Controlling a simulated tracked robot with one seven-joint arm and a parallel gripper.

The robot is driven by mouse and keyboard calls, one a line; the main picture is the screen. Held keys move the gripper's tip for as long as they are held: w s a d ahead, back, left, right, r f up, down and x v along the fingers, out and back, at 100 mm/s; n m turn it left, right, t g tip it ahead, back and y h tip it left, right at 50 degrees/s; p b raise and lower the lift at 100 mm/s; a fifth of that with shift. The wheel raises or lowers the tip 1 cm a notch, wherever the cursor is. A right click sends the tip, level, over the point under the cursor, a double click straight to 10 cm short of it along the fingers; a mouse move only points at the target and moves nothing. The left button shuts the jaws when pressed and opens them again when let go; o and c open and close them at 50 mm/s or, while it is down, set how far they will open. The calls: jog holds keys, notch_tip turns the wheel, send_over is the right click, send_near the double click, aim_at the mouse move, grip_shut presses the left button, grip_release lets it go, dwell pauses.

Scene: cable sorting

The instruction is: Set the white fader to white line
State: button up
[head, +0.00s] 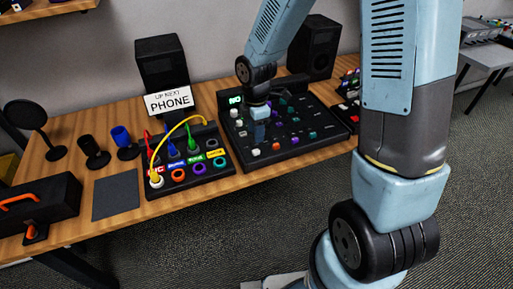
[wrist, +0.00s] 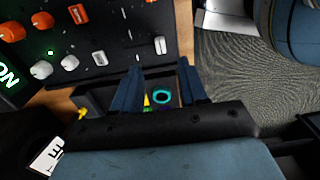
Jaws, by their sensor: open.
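The mixer (head: 325,128) lies on the wooden table below my arm. A white fader cap (head: 256,152) is at its front left corner; in the wrist view the white fader cap (wrist: 160,45) stands out on the black panel. Small pale marks (wrist: 130,35) lie near its track, but I cannot tell which is the white line. My gripper (head: 259,138) is above the left part of the mixer. In the wrist view its two fingers (wrist: 158,85) are spread with nothing between them, and the cap is apart from them.
A cable box (head: 205,173) with plugged cables, including a tall yellow loop (head: 172,130), stands left of the mixer. White knobs (wrist: 40,70) and orange knobs (wrist: 12,31) rise near the fader. Two speakers (head: 163,62) (head: 319,50) stand behind. A dark mat (head: 116,196) lies bare.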

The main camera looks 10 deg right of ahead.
aim_at(256, 150)
notch_tip(256, 150, down, 8)
jog(key=shift+f, duration=0.1)
dwell(0.4)
grip_shut()
dwell(0.3)
dwell(0.3)
